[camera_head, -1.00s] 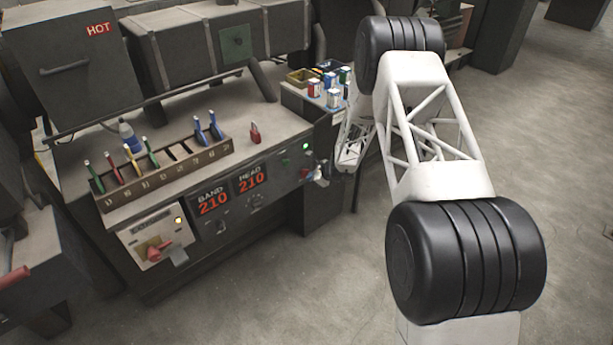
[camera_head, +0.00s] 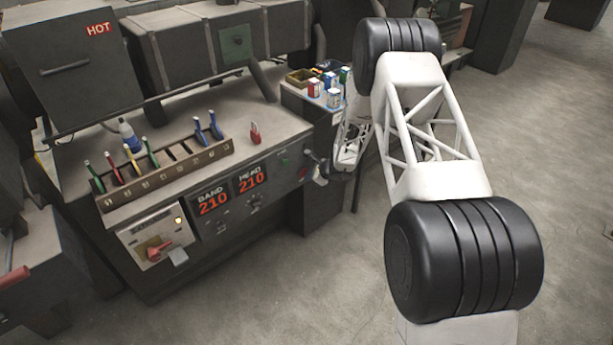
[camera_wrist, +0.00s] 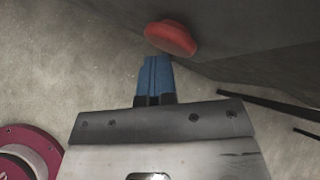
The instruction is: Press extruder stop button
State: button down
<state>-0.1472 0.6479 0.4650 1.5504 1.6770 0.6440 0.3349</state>
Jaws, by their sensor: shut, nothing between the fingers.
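A red mushroom-shaped button (camera_wrist: 171,38) sticks out from a dark panel in the wrist view, at the top centre. My gripper (camera_wrist: 155,66) has blue fingers held together, shut and empty. Its tips appear just below and slightly left of the button in that view; I cannot tell whether they touch it. In the head view my gripper (camera_head: 310,157) is at the right end of the machine's front control panel (camera_head: 222,222). The button is too small there to make out clearly beside my gripper.
The panel carries red 210 displays (camera_head: 213,203) and a red-handled switch (camera_head: 158,250). A slotted rack (camera_head: 165,177) with coloured tools and a red padlock (camera_head: 255,134) stand on top. Open floor lies right.

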jog(key=shift+s+d, duration=0.1)
jog(key=shift+d, duration=0.05)
dwell(0.4)
jog(key=shift+s+d, duration=0.7)
jog(key=shift+s, duration=0.1)
jog(key=shift+s+d, duration=1.7)
jog(key=shift+d, duration=0.05)
jog(key=shift+r, duration=0.1)
